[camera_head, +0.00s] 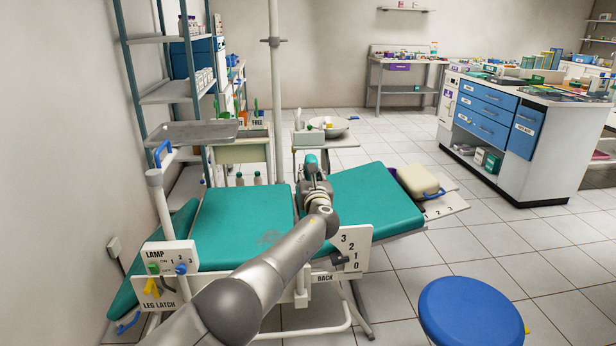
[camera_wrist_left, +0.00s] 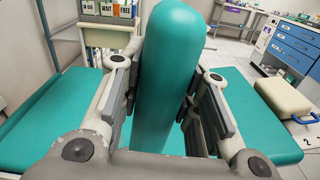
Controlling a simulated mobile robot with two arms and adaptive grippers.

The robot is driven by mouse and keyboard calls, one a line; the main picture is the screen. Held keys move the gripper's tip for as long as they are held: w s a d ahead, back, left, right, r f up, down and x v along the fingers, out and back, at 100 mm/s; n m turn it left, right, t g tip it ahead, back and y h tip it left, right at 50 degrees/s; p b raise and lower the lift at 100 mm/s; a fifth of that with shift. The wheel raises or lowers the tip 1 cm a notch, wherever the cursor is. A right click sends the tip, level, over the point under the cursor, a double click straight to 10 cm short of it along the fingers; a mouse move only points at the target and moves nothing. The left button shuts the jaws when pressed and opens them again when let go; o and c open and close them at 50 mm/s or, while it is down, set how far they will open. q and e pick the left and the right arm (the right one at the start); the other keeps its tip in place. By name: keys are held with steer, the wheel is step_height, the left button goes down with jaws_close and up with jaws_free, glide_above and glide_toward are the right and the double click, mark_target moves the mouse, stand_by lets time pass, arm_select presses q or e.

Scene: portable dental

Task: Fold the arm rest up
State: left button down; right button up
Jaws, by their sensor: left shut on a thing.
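The arm rest (camera_wrist_left: 168,70) is a long, rounded teal pad in the middle of the left wrist view. Its teal tip also shows just past my gripper in the head view (camera_head: 311,159). My left gripper (camera_head: 313,178) is over the dental chair, near the gap between its teal pads. Its grey fingers (camera_wrist_left: 168,100) are on either side of the arm rest, shut on it. The arm rest's lower end and its hinge are hidden behind my gripper and arm. My right gripper is in neither view.
The teal chair seat (camera_head: 240,222) and back pad (camera_head: 372,197) lie on both sides. A white numbered plate (camera_head: 352,248) and latch panel (camera_head: 166,269) are on the near side. A tray stand (camera_head: 340,143) with a bowl stands behind; a blue stool (camera_head: 470,312) is at front right.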

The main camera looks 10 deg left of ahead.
arm_select(q)
steer(key=shift+d+f, duration=0.15)
steer(key=shift+f, duration=0.05)
stand_by(0.3)
steer(key=c, duration=1.1)
jaws_free()
steer(key=shift+w+d, duration=0.1)
steer(key=shift+v, duration=6)
steer(key=shift+r, duration=0.1)
